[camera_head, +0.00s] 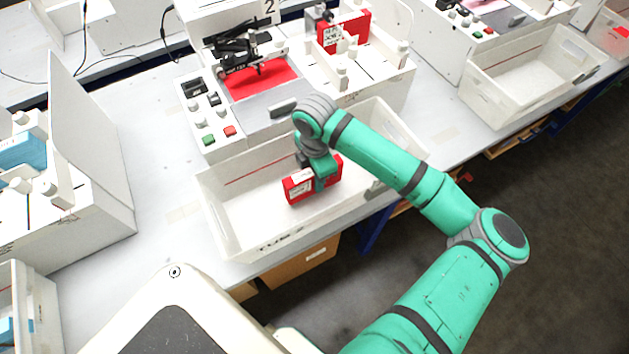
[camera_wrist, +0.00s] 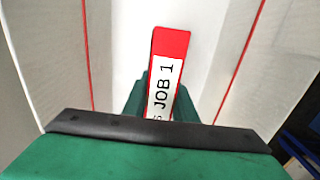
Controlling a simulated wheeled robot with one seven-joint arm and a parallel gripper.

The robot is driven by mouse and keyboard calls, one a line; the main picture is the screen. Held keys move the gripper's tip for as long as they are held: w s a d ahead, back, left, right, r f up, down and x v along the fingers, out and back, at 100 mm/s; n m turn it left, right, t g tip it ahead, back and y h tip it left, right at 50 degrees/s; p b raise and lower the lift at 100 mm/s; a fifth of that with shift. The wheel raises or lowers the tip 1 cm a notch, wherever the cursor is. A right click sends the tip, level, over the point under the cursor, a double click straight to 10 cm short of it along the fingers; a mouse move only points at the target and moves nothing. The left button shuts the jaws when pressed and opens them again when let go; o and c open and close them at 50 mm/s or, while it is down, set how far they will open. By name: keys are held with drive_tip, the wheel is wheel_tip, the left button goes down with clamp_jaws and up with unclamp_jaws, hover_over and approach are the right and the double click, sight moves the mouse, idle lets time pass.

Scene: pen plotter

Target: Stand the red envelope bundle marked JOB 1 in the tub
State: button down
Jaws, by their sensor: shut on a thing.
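The red envelope bundle (camera_head: 300,186) is held by my gripper (camera_head: 322,176) over or inside the white tub (camera_head: 227,215). In the wrist view the bundle (camera_wrist: 171,42) is red with a white label reading JOB 1. My gripper (camera_wrist: 155,100) shows there with its green fingers on either side of the bundle, shut on it. The tub's pale walls with red lines show on both sides of it, around the bundle. The bundle's lower edge appears near the tub floor, but I cannot tell whether it touches.
A plotter station with a control panel (camera_head: 208,113) and a red sheet (camera_head: 262,80) stands behind the tub. Another red bundle (camera_head: 343,32) sits at that station. A second white tub (camera_head: 530,85) is at the right. The tub's left part is empty.

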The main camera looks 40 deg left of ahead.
drive_tip(key=shift+f, duration=1.15)
drive_tip(key=shift+s+f, duration=0.1)
drive_tip(key=c, duration=1.4)
unclamp_jaws()
drive_tip(key=shift+c, duration=0.2)
wheel_tip(320, 180, up, 12)
drive_tip(key=shift+r, duration=0.15)
